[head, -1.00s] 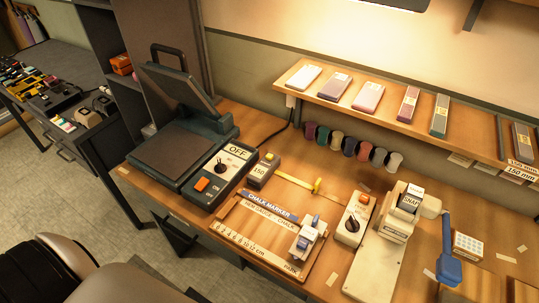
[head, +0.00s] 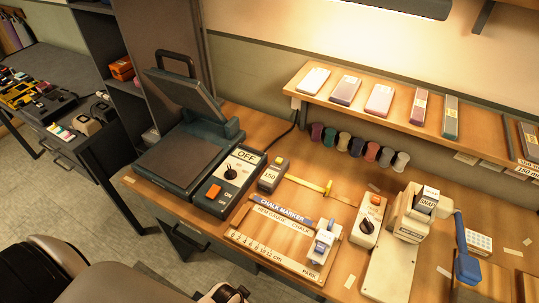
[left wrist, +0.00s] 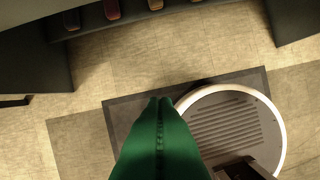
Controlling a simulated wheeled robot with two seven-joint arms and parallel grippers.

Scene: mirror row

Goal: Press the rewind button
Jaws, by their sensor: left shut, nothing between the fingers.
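No label reading rewind can be made out in the head view. A cream control box (head: 369,219) with an orange button (head: 376,200) and a black knob stands on the bench right of centre. A second control box (head: 232,175), marked OFF, has an orange switch (head: 214,191) and sits beside the dark clamshell press (head: 182,160). A small dark box marked 150 (head: 272,175) stands between them. In the left wrist view my left gripper (left wrist: 160,103) has its green fingers together and empty, above the floor, away from the bench. My right gripper is not in view.
A chalk marker board (head: 275,262) with a sliding block lies at the bench front. A cream snap press (head: 410,215) with a blue lever (head: 466,262) stands at right. A shelf (head: 400,119) with boxes overhangs the bench back. Open floor (head: 75,200) lies left.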

